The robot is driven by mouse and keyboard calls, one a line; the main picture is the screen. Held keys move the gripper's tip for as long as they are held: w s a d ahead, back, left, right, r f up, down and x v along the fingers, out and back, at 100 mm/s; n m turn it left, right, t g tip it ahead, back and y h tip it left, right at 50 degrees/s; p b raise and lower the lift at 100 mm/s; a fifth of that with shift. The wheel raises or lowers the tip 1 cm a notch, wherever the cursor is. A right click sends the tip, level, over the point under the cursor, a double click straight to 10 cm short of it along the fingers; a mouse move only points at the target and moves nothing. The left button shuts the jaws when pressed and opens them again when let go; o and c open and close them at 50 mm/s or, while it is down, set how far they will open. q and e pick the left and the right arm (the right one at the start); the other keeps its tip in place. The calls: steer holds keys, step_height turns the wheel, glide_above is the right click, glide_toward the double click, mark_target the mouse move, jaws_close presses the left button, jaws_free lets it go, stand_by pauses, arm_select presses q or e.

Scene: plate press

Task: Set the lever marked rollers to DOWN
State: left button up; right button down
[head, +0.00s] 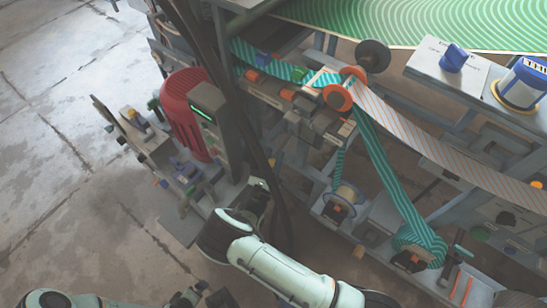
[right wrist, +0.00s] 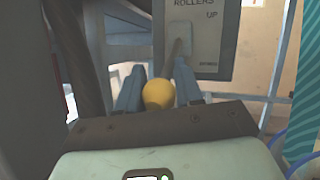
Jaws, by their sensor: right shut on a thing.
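The rollers lever shows in the right wrist view as a grey stick with a yellow ball knob (right wrist: 158,95). Its dark-framed pale plate (right wrist: 207,42) reads ROLLERS at the top, with UP below to the right of the stick; no DOWN mark shows. My right gripper (right wrist: 158,82) has its blue-grey fingers on both sides of the knob and is shut on it. In the head view my right gripper (head: 258,190) is beside the dark post, and the lever is hidden there. My left gripper (head: 196,294) shows only partly at the bottom edge; its fingers are unclear.
A teal striped web (head: 385,165) runs over orange-ended rollers to the right. Bare floor (head: 50,150) lies to the left.

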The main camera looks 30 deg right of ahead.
steer(key=shift+w, duration=0.2)
stand_by(0.4)
steer(key=c, duration=0.8)
jaws_free()
arm_select(q)
steer(key=shift+w, duration=0.1)
steer(key=shift+s+d+r+g+p, duration=0.15)
steer(key=shift+s+d+r+p, duration=0.1)
steer(key=shift+s, duration=0.15)
steer(key=shift+s+d+r+g+p, duration=0.15)
steer(key=shift+s+p, duration=0.05)
steer(key=shift+s, duration=0.15)
arm_select(e)
steer(key=v, duration=1.3)
steer(key=shift+f, duration=0.15)
steer(key=shift+s+a, duration=0.1)
